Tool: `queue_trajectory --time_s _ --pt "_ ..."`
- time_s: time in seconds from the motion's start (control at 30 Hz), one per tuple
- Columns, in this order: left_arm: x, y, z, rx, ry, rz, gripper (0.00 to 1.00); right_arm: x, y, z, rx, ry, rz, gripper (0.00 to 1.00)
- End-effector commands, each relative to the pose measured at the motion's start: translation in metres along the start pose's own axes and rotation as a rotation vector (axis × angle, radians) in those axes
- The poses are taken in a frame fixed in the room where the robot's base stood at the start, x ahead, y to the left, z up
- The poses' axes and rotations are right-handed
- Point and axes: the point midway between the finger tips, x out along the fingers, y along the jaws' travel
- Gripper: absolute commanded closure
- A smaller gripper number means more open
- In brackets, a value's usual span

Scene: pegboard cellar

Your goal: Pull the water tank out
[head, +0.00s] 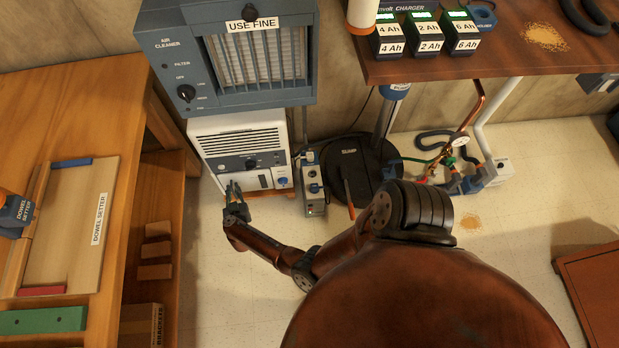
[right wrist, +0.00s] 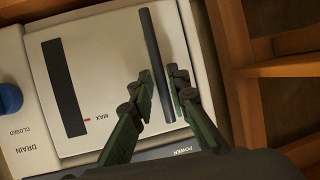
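The water tank is the pale front panel (right wrist: 105,60) low on a white dehumidifier-like unit (head: 240,140). In the right wrist view it has a dark window strip marked MAX and a long dark bar handle (right wrist: 154,45). It appears seated in the unit's front. My right gripper (head: 234,187) is at the tank's front in the head view. In the right wrist view its two green fingers (right wrist: 163,76) stand on either side of the bar, with a small gap showing on the right side. The fingers look open around it. My left gripper is not in view.
A blue drain knob (right wrist: 9,97) marked CLOSED is beside the tank. An air cleaner (head: 230,55) stands on top of the unit. A wooden bench (head: 130,110) is to the left. A grey switch box (head: 312,185) stands close on the right. The floor in front is bare.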

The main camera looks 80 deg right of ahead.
Motion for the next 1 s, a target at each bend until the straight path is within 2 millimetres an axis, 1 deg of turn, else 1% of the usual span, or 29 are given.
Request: queue_trajectory --time_s 0.03,0.1,0.23,0.37,0.4,0.5,0.67,0.83,1.0 --pt "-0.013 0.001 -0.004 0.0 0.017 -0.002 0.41 -0.018 -0.003 -0.004 0.002 -0.005 -0.003 0.85" --pt "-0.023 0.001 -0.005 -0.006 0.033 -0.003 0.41 -0.035 -0.007 -0.005 0.002 -0.003 -0.009 0.85" --pt "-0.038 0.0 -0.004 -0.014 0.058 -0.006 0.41 -0.065 -0.013 -0.008 0.004 0.003 -0.019 0.85" --pt "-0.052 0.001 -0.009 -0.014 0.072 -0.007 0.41 -0.09 -0.015 -0.006 0.0 0.002 -0.021 0.85" --pt "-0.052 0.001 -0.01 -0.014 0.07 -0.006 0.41 -0.083 -0.007 -0.01 -0.009 0.026 -0.045 0.85" --pt "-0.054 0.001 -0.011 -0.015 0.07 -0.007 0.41 -0.073 -0.001 -0.018 -0.03 0.072 -0.149 0.85" --pt "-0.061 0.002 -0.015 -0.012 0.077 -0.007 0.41 -0.073 0.008 -0.025 -0.075 0.102 -0.31 0.85" --pt "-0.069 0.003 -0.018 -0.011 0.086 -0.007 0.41 -0.085 0.017 -0.02 -0.141 0.082 -0.478 0.85" --pt "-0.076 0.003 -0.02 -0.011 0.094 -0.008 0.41 -0.107 0.027 -0.001 -0.217 0.016 -0.622 0.85"
